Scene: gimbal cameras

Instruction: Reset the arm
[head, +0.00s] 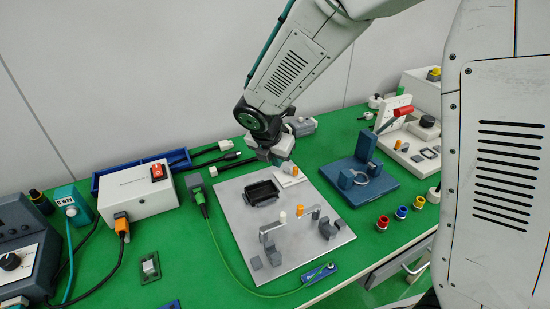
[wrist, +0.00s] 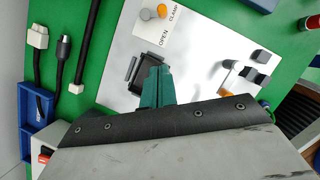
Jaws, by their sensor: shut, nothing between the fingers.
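My arm reaches down from the top of the head view. My gripper (head: 280,158) hangs over the back edge of the light grey plate (head: 240,215), close to the black tray (head: 262,192). In the wrist view the teal fingers of my gripper (wrist: 156,82) are together, with nothing between them. They overlap the black tray (wrist: 134,68) in that picture; the height above the plate is hard to judge. A white card marked OPEN and CLAMP (wrist: 160,22) with an orange knob lies on the plate.
A white power box (head: 137,192) with a red switch stands left of the plate. A blue fixture (head: 360,172) stands right, with red, blue and yellow rings (head: 401,212) in front. A blue cable bin (head: 120,170) lies behind. A green cable (head: 230,262) curves around the plate's front left.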

